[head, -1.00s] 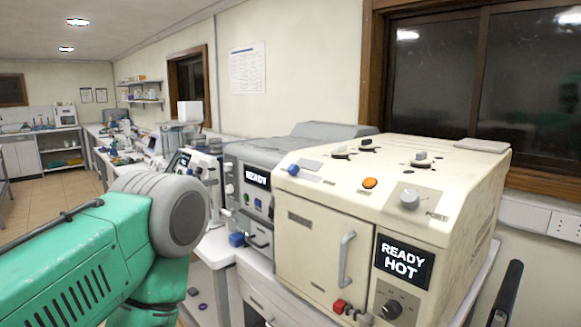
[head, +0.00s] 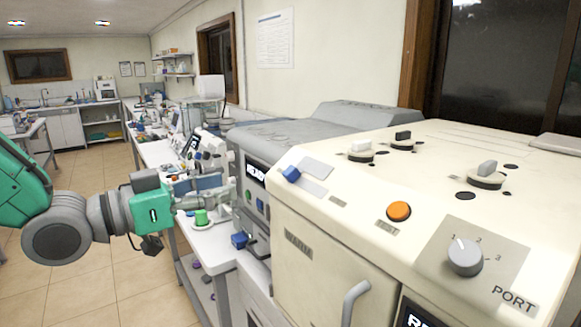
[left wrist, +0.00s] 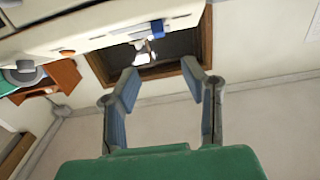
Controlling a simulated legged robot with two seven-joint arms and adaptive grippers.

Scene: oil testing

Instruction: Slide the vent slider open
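The vent slider appears to be the blue tab (head: 290,174) at the front left edge of the cream machine's top, beside a grey plate (head: 314,168). I read no vent label on it. My left gripper (head: 233,186) is in the head view, left of the cream machine and in front of the grey machine, apart from the tab. In the left wrist view the gripper (left wrist: 160,77) has its two fingers spread, with nothing between them. A blue piece (left wrist: 150,30) shows beyond the fingers there; I cannot tell if it is the tab. My right gripper is not in view.
The cream machine (head: 330,240) fills the right, with an orange button (head: 399,211), a port knob (head: 465,257) and several small knobs on top. The grey machine (head: 300,133) stands beside it. A door handle (head: 354,302) sticks out in front. Open floor (head: 90,285) lies left.

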